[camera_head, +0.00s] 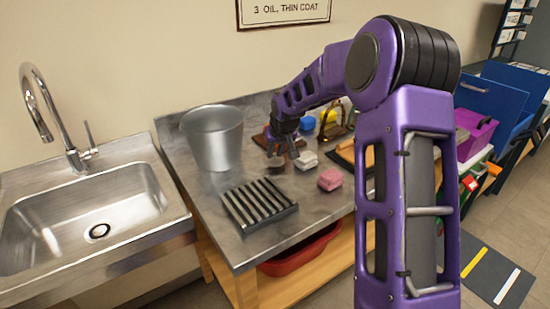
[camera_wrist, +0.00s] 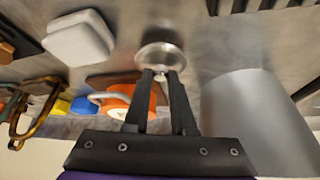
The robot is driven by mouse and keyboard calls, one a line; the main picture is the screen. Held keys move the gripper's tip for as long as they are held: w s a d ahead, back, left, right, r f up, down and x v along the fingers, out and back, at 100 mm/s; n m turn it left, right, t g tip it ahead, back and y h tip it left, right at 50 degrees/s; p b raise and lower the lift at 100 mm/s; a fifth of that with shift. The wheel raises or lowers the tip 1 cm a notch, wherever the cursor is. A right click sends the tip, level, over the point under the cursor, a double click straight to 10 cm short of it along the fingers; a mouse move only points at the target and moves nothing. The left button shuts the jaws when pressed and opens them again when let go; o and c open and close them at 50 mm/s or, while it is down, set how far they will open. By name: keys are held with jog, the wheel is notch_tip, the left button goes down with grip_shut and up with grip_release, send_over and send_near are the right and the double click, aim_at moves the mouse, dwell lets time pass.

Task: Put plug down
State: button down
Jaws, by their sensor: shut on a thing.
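The plug (camera_wrist: 160,55) is a round, shiny metal disc in the wrist view. It sits at the tips of my gripper (camera_wrist: 161,76), whose two dark fingers are shut on it. In the head view my gripper (camera_head: 284,150) is over the back part of the worktop, to the right of the metal bucket; the plug cannot be made out clearly there. Whether the plug touches the worktop (camera_head: 235,165) is hard to tell. The steel sink (camera_head: 85,222) with a dark-ringed drain (camera_head: 99,231) stands to the left.
A metal bucket (camera_head: 213,138) and a slatted black rack (camera_head: 259,204) stand left of my gripper. A white block (camera_head: 306,160) and a pink sponge (camera_head: 330,179) lie close on its right. Orange, blue and brass-coloured things are behind. Bare worktop shows around the rack.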

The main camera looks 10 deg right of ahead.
jog(key=shift+f, duration=0.75)
jog(key=shift+f, duration=0.1)
jog(key=c, duration=0.7)
grip_release()
jog(key=shift+c, duration=0.2)
jog(key=shift+r, duration=0.3)
jog(key=p+v, duration=0.1)
jog(key=v, duration=1)
jog(key=shift+s+r+p, duration=0.2)
jog(key=shift+r+p, duration=0.1)
jog(key=shift+p, duration=0.1)
